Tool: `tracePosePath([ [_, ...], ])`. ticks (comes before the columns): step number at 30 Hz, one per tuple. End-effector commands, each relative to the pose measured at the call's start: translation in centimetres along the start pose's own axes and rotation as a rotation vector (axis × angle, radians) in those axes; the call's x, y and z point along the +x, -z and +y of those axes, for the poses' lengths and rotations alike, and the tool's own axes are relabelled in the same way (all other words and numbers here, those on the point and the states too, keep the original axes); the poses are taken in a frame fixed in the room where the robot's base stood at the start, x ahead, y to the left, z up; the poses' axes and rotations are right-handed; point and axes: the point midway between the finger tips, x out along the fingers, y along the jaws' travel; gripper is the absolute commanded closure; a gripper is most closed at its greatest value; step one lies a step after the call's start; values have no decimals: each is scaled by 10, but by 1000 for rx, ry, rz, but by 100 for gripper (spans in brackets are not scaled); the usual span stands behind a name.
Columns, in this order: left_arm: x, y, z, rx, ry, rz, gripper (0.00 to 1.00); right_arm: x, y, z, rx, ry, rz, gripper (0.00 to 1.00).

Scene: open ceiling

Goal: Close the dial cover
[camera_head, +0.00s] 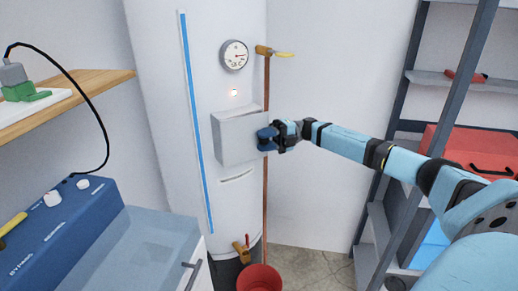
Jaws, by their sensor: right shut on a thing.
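The dial cover (238,138) is a light grey boxy panel on the front of the white cylindrical tank (157,60). It stands out from the tank face; how far it is open is hard to tell. My right gripper (267,138) is at the cover's right edge, shut on it. The fingertips partly hide that edge. Any dial behind the cover is hidden. My left gripper is not in view.
A round gauge (234,56) and a yellow-handled valve (274,52) are above the cover. A copper pipe (266,190) runs down beside it. A red bucket (259,279) stands below. Grey shelving (395,150) with a red toolbox (480,150) is right.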

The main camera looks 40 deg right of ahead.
Motion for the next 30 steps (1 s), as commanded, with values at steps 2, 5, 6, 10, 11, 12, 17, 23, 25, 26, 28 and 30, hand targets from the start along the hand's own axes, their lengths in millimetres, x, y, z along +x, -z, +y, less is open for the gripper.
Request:
tracePosePath([
  [2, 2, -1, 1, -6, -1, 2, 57, -2, 0, -1, 0, 0, 7, 100],
  [5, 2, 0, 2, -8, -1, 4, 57, -2, 0, -1, 0, 0, 11, 100],
  [6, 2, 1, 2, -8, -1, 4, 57, -2, 0, 0, 0, 0, 12, 100],
  [10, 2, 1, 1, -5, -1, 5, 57, -2, 0, 0, 0, -1, 13, 100],
  [11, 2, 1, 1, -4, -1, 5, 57, -2, 0, 0, 0, -1, 13, 100],
  [12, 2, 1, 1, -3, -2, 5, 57, -2, 0, 0, 0, -1, 13, 100],
  [17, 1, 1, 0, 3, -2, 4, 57, -2, 0, 0, 0, -1, 13, 46],
  [23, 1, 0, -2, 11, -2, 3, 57, -2, 0, 0, 0, -1, 12, 39],
  [25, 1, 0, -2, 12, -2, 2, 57, -2, 0, 0, 0, -1, 12, 39],
  [26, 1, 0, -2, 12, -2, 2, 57, -3, 0, 0, 0, -1, 11, 39],
  [28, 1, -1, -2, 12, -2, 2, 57, -5, 0, 0, 0, -1, 11, 39],
  [30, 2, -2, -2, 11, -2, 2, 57, -12, 0, -1, 0, 0, 10, 39],
])
